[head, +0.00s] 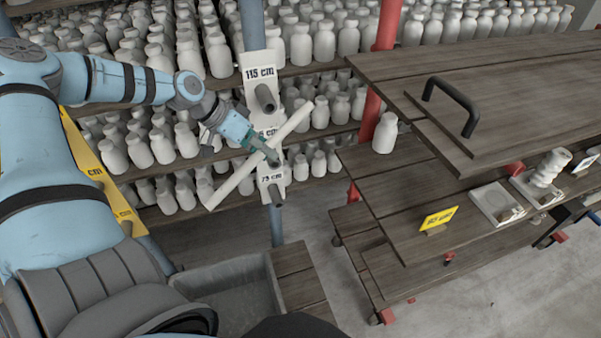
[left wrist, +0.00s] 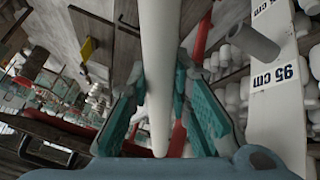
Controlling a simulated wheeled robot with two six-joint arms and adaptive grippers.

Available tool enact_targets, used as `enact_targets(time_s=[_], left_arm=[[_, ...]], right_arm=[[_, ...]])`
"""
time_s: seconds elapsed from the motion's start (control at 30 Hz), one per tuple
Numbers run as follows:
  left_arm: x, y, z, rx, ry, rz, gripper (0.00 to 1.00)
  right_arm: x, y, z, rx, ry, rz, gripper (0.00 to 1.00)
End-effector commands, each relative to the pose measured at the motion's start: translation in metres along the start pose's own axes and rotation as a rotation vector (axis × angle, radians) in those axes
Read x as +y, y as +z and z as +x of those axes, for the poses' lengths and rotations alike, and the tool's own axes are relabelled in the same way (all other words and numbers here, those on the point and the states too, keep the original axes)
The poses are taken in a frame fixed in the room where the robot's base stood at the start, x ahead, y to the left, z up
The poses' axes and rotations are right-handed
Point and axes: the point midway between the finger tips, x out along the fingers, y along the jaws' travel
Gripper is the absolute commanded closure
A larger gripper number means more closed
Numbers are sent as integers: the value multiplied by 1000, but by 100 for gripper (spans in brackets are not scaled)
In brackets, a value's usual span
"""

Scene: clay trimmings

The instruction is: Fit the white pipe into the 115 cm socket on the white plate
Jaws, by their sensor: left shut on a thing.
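The white plate (head: 260,60) stands upright on a blue post in the head view, with labels 115 cm, 95 cm (partly hidden) and 75 cm from top to bottom. The grey 115 cm socket (head: 265,98) sticks out below the top label and is empty. My left gripper (head: 266,151) is shut on the white pipe (head: 236,181), which lies diagonally in front of the plate, its upper end right of the 115 cm socket and apart from it. The left wrist view shows the pipe (left wrist: 162,60) between the teal fingers, with the plate (left wrist: 276,125) at right. My right gripper is out of view.
Shelves of white bottles (head: 300,45) stand behind the plate. A red post (head: 385,30) and a wooden cart (head: 480,65) with a black handle are at right. A yellow sign (head: 438,218) and a grey bin (head: 225,290) are lower down.

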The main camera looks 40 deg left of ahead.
Motion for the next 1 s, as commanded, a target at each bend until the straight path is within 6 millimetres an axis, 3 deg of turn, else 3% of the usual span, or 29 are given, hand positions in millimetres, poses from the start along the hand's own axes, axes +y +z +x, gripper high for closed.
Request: enact_targets(time_s=[0.13, 0.37, 0.63, 0.83, 0.93, 1.0], left_arm=[[25, 13, 21, 174, 217, -315, 100], [49, 17, 32, 395, 455, -576, 100], [96, 15, 42, 820, 867, -882, 100], [137, 6, 25, 1077, 1154, -982, 100], [139, 0, 4, 1106, 1280, -996, 100], [138, 1, 2, 1117, 1335, -1007, 100]], right_arm=[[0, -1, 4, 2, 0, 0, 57], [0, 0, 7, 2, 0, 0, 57], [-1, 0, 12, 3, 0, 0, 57], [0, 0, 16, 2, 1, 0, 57], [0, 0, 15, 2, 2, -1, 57], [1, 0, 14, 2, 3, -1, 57]])
